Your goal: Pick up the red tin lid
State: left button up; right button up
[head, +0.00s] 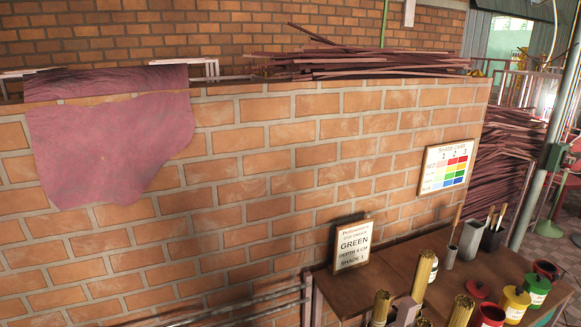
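A flat red disc that looks like the red tin lid (479,289) lies on the brown table (400,262) at the lower right. A red tin (490,316) stands just in front of it, cut off by the bottom edge of the picture. Neither of my grippers shows in the head view.
A yellow tin (515,301), a green tin (537,289) and another red tin (546,270) stand right of the lid. Bundles of incense sticks (424,272) stand to its left. A sign (352,245) reading GREEN stands at the table's left, by the brick wall (250,190).

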aim_at(477, 288)
jog(key=z, duration=1.4)
